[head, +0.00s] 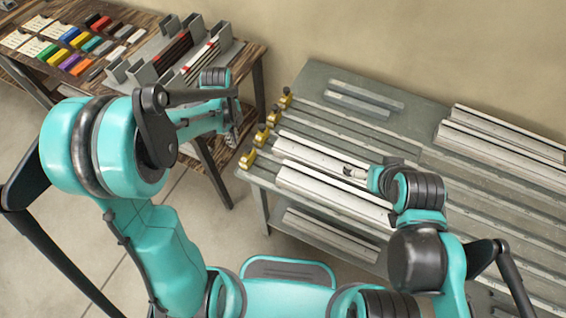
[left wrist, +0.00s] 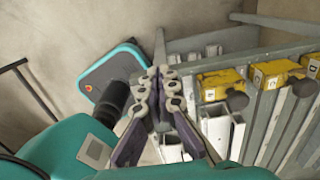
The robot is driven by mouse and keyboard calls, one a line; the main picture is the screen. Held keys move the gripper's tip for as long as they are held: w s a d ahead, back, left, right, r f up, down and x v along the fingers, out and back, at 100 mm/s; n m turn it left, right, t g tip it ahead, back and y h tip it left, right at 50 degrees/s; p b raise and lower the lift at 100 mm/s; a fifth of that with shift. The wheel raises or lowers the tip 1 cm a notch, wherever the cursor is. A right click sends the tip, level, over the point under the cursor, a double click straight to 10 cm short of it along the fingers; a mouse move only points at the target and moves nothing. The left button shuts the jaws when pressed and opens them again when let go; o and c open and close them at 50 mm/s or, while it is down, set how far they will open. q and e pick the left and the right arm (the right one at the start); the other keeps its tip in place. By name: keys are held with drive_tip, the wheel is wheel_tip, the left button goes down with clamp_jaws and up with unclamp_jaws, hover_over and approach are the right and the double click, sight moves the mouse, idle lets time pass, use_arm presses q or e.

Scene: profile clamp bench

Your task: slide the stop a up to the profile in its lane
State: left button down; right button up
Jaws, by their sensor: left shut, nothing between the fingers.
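Several yellow stops stand at the left ends of the bench lanes; in the head view the nearest is a yellow stop (head: 248,159). It seems to be the closest yellow stop in the left wrist view (left wrist: 222,84). I cannot read which letter marks stop a. White profiles lie in the two nearest lanes, a front profile (head: 320,187) and one behind it (head: 308,154). My left gripper (head: 236,139) is just off the bench's left end beside the stops; in the left wrist view (left wrist: 159,72) it is shut and empty. My right gripper (head: 352,172) is over the profiles, its fingers unclear.
The grey bench (head: 306,78) has long parallel lanes. Two grey bars (head: 360,101) lie at its back, and more pale profiles (head: 500,141) lie at the back right. A wooden table (head: 60,17) at the left holds coloured blocks and grey racks. Floor shows between the tables.

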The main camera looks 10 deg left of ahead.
sight(245, 147)
use_arm(q)
drive_tip(key=d, duration=0.1)
drive_tip(key=s+d, duration=0.1)
drive_tip(key=shift+d, duration=0.3)
drive_tip(key=shift+s+d, duration=0.3)
drive_tip(key=shift+d, duration=0.5)
drive_tip(key=shift+s+d+p, duration=0.15)
drive_tip(key=shift+s+d, duration=0.1)
drive_tip(key=shift+d, duration=0.5)
drive_tip(key=shift+s+d+p, duration=0.1)
drive_tip(key=shift+s+d, duration=0.2)
drive_tip(key=shift+d, duration=0.4)
drive_tip(key=shift+s+d+p, duration=0.15)
drive_tip(key=shift+s+d, duration=0.1)
drive_tip(key=shift+d, duration=0.5)
drive_tip(key=shift+s+d, duration=0.25)
drive_tip(key=shift+d, duration=0.45)
drive_tip(key=shift+s+d, duration=0.25)
drive_tip(key=shift+d, duration=0.4)
drive_tip(key=shift+s+d, duration=0.25)
drive_tip(key=shift+d, duration=0.45)
drive_tip(key=shift+s+d, duration=0.15)
drive_tip(key=shift+d, duration=0.35)
drive_tip(key=shift+a, duration=0.15)
